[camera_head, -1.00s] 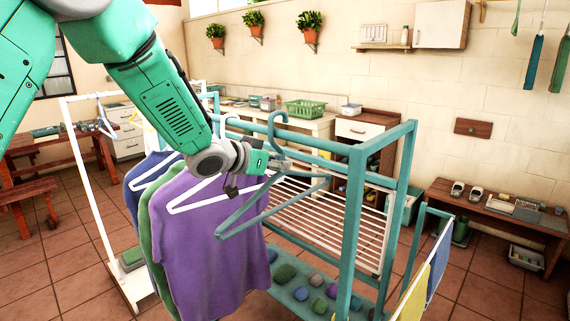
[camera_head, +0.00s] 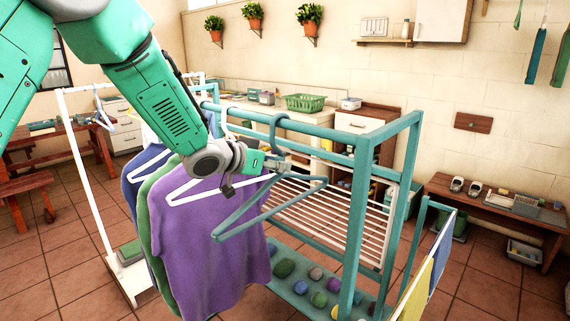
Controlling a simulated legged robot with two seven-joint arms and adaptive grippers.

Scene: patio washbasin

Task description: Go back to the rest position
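My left gripper (camera_head: 277,163) is at the neck of an empty teal hanger (camera_head: 252,211). The hanger's hook goes up to the top rail of a teal rack (camera_head: 366,200), and its triangular body hangs tilted. The fingertips overlap the hanger's neck, and I cannot tell whether they are shut on it. Just left of the hanger, a purple shirt (camera_head: 213,240) hangs on a white hanger (camera_head: 190,190), with a green shirt (camera_head: 150,222) and a blue one behind it. My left forearm covers part of the rail. My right gripper is not in view.
A white slatted rack (camera_head: 325,215) stands behind the teal frame. Several coloured balls lie on the teal bottom shelf (camera_head: 300,297). A low wooden bench (camera_head: 500,212) is at the right, a wooden table (camera_head: 60,145) at the left.

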